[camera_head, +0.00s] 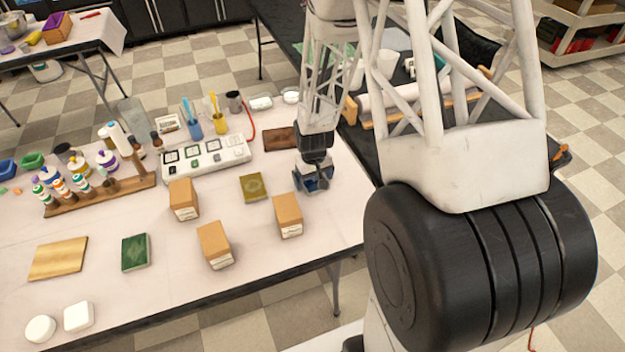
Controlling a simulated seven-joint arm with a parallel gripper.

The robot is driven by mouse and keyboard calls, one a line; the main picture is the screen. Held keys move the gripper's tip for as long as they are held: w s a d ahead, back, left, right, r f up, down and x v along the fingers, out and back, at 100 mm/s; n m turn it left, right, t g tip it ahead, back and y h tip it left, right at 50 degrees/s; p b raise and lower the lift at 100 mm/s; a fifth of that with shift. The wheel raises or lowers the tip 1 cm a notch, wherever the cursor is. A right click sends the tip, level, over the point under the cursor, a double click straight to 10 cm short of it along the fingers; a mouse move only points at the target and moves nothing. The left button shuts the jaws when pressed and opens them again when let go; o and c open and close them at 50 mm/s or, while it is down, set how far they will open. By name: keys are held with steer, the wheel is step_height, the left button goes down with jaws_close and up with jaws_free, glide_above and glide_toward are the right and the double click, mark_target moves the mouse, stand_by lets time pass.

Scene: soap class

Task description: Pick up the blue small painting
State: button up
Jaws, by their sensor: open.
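My gripper (316,187) hangs low over the right part of the white table (90,305), close above its top. It is open. Bluish shapes show at and between its fingers; I cannot tell whether they are only the fingers or also a small blue painting under them. No other flat blue piece is clear. Flat pieces lie elsewhere: an olive-green one (253,188) left of my gripper, a dark green one (135,253) at the front left, and a dark brown one (280,139) behind.
Several tan boxes (288,215) stand left and front of my gripper. A white panel (205,158), cups with brushes (192,125) and a wooden bottle rack (100,194) are farther left. The table's right edge is near. A dark table (390,150) stands behind.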

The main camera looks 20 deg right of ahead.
mark_target(313, 179)
steer(key=c, duration=0.9)
steer(key=shift+r, duration=0.15)
steer(key=shift+r, duration=1.55)
steer(key=s, duration=0.5)
steer(key=s+a+r, duration=0.1)
steer(key=s, duration=0.4)
steer(key=s+a, duration=0.1)
steer(key=s, duration=0.4)
steer(key=shift+s+r, duration=0.3)
steer(key=shift+s, duration=0.1)
